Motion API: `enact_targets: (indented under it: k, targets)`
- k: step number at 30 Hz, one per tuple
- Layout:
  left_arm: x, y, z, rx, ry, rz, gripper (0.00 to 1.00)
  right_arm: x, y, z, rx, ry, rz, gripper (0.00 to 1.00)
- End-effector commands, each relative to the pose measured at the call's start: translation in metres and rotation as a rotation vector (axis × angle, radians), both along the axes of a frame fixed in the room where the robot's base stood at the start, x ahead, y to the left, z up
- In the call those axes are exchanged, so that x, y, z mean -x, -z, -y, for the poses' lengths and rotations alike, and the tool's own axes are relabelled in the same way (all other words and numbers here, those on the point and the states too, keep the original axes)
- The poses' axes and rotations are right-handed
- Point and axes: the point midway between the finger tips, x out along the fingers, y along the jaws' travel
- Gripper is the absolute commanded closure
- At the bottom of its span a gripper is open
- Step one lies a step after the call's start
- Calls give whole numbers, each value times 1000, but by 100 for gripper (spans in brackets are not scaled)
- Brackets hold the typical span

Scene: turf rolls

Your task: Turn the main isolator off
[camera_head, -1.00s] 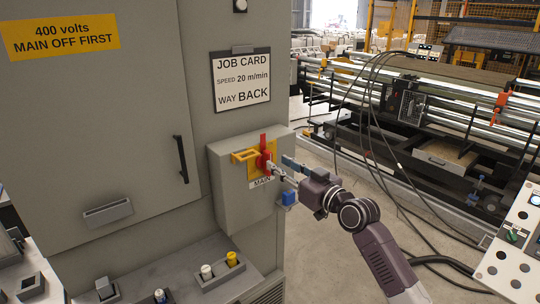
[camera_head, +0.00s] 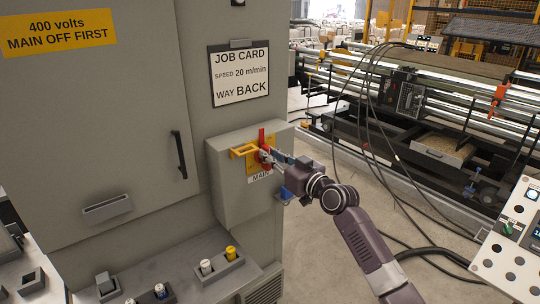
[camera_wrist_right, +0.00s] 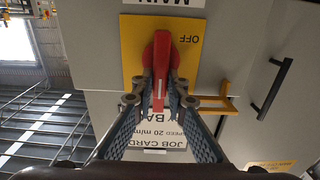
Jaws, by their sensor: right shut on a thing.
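The main isolator's red handle (camera_head: 262,139) stands upright on a yellow plate (camera_head: 252,168) on the front of a grey box (camera_head: 231,198). A "MAIN" label is below the plate. My right gripper (camera_head: 266,157) is at the handle, its fingers partly hiding it. In the right wrist view, which is upside down, the handle (camera_wrist_right: 161,65) lies between the fingers of the right gripper (camera_wrist_right: 158,100), which is shut on it. "OFF" shows on the plate beside the handle. My left gripper is not in view.
A yellow hasp (camera_head: 241,151) sticks out left of the handle. A blue item (camera_head: 284,193) hangs at the box's lower right. The grey cabinet (camera_head: 95,120) has a black door handle (camera_head: 179,154). A job card (camera_head: 240,75) is above the box.

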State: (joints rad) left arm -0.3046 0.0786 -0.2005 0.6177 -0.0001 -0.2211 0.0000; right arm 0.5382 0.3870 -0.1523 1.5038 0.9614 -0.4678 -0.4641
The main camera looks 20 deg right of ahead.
Motion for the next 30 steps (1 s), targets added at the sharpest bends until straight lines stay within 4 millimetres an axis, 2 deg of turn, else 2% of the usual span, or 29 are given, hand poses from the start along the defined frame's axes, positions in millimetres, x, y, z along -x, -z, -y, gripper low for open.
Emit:
enact_targets:
  k: [8, 14, 24, 30]
  targets:
    - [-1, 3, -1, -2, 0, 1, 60, 0, 1, 0, 13, 0, 5, 100]
    - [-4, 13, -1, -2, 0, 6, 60, 1, 3, -1, 82, 0, 30, 100]
    - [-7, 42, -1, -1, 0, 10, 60, 3, 5, -6, 341, 0, 123, 100]
    - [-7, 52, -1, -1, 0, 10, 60, 4, 5, -9, 520, 0, 187, 100]
